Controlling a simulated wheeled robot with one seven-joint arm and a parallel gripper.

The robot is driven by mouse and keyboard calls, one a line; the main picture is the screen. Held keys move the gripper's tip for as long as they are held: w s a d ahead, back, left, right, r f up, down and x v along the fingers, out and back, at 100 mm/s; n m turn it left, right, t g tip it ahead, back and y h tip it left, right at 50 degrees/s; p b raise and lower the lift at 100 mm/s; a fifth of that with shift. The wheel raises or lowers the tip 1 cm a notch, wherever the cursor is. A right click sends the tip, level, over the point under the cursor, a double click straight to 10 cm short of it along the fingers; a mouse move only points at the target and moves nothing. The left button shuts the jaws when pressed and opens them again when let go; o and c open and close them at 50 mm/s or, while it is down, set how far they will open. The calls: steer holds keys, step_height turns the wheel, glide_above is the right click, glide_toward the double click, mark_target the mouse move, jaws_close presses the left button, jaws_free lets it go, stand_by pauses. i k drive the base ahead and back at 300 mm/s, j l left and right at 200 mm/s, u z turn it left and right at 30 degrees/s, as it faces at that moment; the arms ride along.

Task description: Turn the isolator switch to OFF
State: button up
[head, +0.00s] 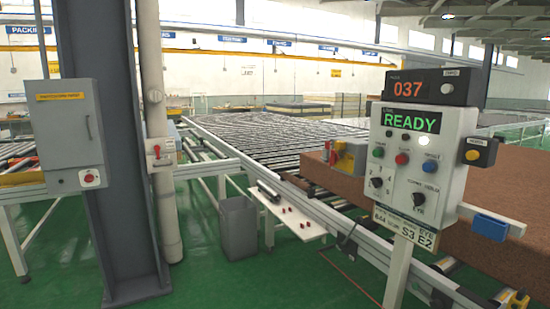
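A grey cabinet (70,130) with a yellow label is mounted on the dark steel column at the left. A red rotary knob (89,177) on a pale plate sits at its lower right corner. A small grey box (158,155) with a red handle is fixed to the pale pipe right of the column. Either could be the isolator switch; I cannot tell which from the labels. The knob and handle are too small to read their ON or OFF positions. My gripper is not in view.
A control panel (412,170) showing READY stands on a post at the right. Behind it are a roller conveyor (270,145) and a brown mattress block (500,190). A grey bin (238,222) stands on the floor near the middle. Green floor (215,285) is open in front.

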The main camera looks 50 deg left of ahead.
mark_target(335, 157)
steer(key=u, duration=1.35)
steer(key=i, duration=0.3)
